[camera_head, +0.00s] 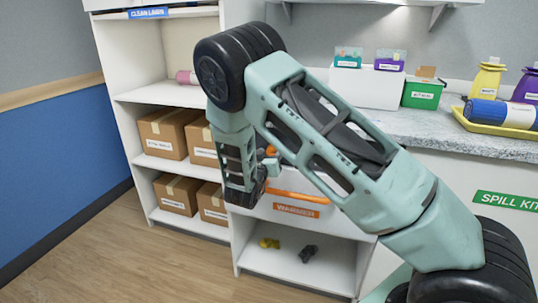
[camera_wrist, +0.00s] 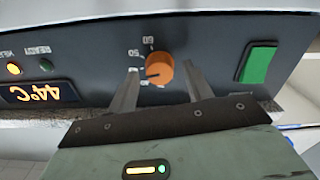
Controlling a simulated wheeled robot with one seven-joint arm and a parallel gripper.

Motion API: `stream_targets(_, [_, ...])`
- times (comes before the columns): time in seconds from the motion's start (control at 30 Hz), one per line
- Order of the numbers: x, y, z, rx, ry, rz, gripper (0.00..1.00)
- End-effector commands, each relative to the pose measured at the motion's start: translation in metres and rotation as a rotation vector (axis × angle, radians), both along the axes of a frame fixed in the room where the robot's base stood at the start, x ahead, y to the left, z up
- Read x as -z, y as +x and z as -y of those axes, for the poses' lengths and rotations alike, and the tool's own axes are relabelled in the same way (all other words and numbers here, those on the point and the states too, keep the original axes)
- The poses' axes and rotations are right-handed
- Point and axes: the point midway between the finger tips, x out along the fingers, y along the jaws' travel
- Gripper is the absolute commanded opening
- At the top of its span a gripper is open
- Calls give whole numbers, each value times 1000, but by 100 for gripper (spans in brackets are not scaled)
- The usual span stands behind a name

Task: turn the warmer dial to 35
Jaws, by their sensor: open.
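The orange warmer dial (camera_wrist: 160,70) sits on the dark control panel (camera_wrist: 205,60) in the wrist view. Its dark pointer line faces left, toward the scale marks partly hidden by a finger. The panel's display (camera_wrist: 38,94) appears upside down and reads 44°C. My gripper (camera_wrist: 160,67) is open, with one finger on each side of the dial. I cannot tell whether either finger touches it. In the head view, the warmer's front with its orange label (camera_head: 296,210) shows below the counter; my arm hides much of the gripper and panel.
A green switch (camera_wrist: 258,64) is right of the dial; small lamps (camera_wrist: 13,68) are at left. Shelves with cardboard boxes (camera_head: 170,133) stand left of the warmer. The counter (camera_head: 430,128) holds bins, bottles and a yellow tray.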

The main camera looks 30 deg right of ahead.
Motion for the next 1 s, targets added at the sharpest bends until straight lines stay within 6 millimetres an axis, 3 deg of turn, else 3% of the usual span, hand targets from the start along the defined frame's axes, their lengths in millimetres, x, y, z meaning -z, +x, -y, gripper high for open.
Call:
stream_targets(0.27, [0,1,1,-1,0,0,50])
stream_targets(0.4, [0,1,1,-1,0,0,12])
stream_targets(0.43, [0,1,1,-1,0,0,6])
stream_targets(1.0, [-3,1,-1,-3,-95,-123,6])
